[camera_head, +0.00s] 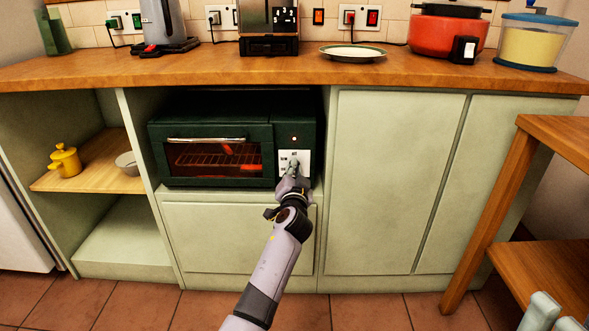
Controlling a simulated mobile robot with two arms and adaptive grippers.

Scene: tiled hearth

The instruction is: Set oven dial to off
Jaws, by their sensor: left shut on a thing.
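A dark green oven (262,135) stands in the cabinet recess, its glass door closed and its heating elements glowing red. Below the light is a white dial panel (304,158). My left gripper (293,170) is at this panel, shut on the oven dial. The gripper hides most of the dial, so I cannot tell its setting.
The wooden worktop (200,73) above holds a kettle (163,22), a toaster (268,25), a plate (352,54), a red pot (446,36) and a container (533,42). A wooden table (548,268) stands at the right. Floor shows in front of the cabinets.

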